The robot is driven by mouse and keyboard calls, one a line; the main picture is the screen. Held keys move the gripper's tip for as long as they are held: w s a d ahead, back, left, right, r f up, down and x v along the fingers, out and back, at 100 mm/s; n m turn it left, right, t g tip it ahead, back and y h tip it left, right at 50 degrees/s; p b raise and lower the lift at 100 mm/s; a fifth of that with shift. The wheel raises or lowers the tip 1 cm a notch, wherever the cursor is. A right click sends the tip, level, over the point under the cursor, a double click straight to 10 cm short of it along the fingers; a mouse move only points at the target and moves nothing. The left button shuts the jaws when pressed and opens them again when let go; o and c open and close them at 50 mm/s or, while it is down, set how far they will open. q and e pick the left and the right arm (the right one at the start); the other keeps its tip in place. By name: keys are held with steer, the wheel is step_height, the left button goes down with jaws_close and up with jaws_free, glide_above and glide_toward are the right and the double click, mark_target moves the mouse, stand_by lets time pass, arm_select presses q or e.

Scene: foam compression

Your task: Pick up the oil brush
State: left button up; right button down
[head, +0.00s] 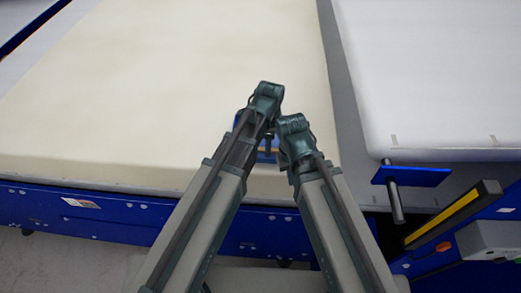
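A blue flat piece with a dark round handle (397,200) sits at the right, by the front edge of the white slab; it may be the oil brush, but I cannot tell for sure. Another blue piece (262,149) shows partly between my two arms at the foam's front, mostly hidden by them. My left gripper (267,97) is over the cream foam slab (170,80). My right gripper (294,130) is just lower and to the right, close beside it. The fingers of both are hidden or too small to read, and no held object is clear.
A white slab (440,70) lies at the right, with a grey gap (345,100) between it and the foam. A blue machine frame (130,225) runs along the front. A black bar with a yellow stripe (452,214) and a grey box (490,238) stand at the lower right.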

arm_select(q)
jaws_close()
steer(key=shift+r, duration=0.1)
step_height(320, 180, up, 10)
steer(key=p, duration=1)
